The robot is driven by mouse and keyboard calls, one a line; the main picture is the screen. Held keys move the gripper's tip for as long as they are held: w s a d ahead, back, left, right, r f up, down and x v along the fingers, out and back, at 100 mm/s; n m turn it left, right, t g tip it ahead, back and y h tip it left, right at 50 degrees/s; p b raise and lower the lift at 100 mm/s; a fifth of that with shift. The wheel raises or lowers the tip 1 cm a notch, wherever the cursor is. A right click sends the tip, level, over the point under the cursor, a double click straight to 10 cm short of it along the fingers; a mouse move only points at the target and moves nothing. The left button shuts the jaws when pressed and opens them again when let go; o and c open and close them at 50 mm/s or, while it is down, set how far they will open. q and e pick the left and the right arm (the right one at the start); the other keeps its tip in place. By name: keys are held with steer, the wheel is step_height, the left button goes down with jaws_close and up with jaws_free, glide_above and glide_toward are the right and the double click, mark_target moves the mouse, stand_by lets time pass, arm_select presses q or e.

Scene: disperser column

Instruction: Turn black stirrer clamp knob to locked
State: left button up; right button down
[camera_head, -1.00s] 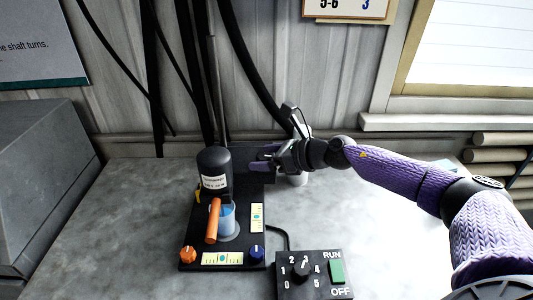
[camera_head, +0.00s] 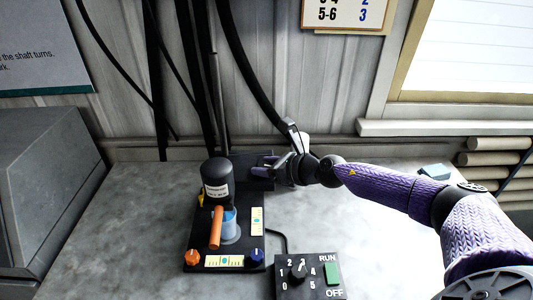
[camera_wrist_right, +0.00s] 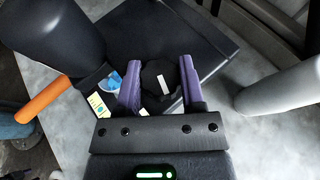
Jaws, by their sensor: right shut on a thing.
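The black clamp knob (camera_wrist_right: 153,88), with a white pointer mark, sits between the purple fingers of my right gripper (camera_wrist_right: 160,64) in the right wrist view. The fingers are shut on its sides. In the head view my right gripper (camera_head: 266,166) reaches in from the right at the back of the black stirrer stand, and the knob is hidden there. The black motor housing (camera_head: 217,178) with a white label stands upright, left of the gripper. I cannot read any locked marking near the knob. My left gripper is not in view.
An orange handle (camera_head: 215,228) stands in front of a blue beaker (camera_head: 231,222) on the black base (camera_head: 198,240). A control box (camera_head: 310,283) with a dial and green switch lies front right. Cables hang behind.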

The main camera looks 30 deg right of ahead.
steer(key=m+h+p, duration=0.2)
steer(key=p, duration=0.2)
steer(key=m+h+p, duration=0.2)
steer(key=p, duration=0.2)
steer(key=m+h+p, duration=0.2)
steer(key=h+p, duration=0.1)
steer(key=p, duration=0.1)
steer(key=shift+a+r+t, duration=0.25)
steer(key=shift+r+t, duration=0.05)
steer(key=shift+f+m+h+p, duration=0.15)
steer(key=shift+m+h+p, duration=0.4)
steer(key=shift+m+h, duration=0.5)
steer(key=shift+f+m+g+h, duration=0.1)
steer(key=shift+m+g+h, duration=0.5)
steer(key=shift+m+h, duration=0.25)
steer(key=shift+m+g+h, duration=0.6)
steer(key=shift+m+h, duration=0.4)
steer(key=shift+h, duration=0.2)
steer(key=shift+m+g+h+b, duration=0.5)
steer(key=shift+m+g+h, duration=0.1)
steer(key=shift+m+h, duration=0.15)
steer(key=shift+c, duration=1)
jaws_free()
steer(key=shift+w, duration=0.1)
